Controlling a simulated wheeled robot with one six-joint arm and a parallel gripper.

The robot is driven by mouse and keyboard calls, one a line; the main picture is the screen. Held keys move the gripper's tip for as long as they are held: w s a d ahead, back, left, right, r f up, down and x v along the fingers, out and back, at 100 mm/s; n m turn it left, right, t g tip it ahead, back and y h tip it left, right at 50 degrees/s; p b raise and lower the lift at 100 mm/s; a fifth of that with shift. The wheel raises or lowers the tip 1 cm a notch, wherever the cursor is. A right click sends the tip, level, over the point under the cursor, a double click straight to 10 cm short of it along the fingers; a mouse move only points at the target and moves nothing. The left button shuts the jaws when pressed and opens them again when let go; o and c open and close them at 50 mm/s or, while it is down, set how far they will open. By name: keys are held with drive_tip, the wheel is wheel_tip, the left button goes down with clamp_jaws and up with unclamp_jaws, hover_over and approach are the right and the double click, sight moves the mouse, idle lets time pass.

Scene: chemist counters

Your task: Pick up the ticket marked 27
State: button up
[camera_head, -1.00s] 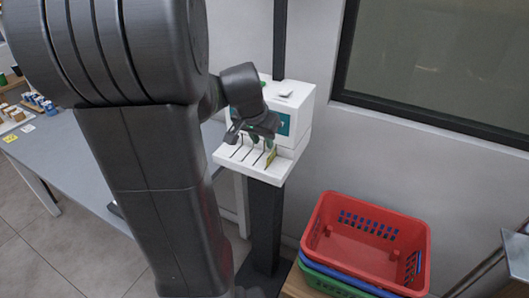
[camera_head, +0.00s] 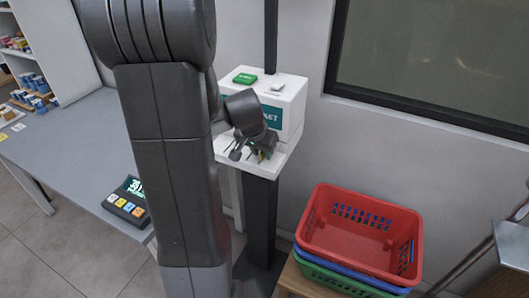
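The white ticket machine (camera_head: 284,90) stands on a dark post, with a slotted white shelf (camera_head: 279,163) at its front. A small yellow-green ticket (camera_head: 261,156) stands at the right part of that shelf, mostly hidden by my gripper. Its number cannot be read. My gripper (camera_head: 251,153) is low over the shelf, pointing down, with its fingers spread apart. The right finger is close to the ticket; I cannot tell whether they touch. Nothing shows held.
A green button (camera_head: 245,78) and a small grey piece (camera_head: 278,87) are on top of the machine. Stacked baskets, red on top (camera_head: 352,246), stand below right. A grey counter (camera_head: 78,150) at left carries a keypad display (camera_head: 128,199).

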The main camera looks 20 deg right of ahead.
clamp_jaws()
drive_tip(key=shift+r, duration=0.1)
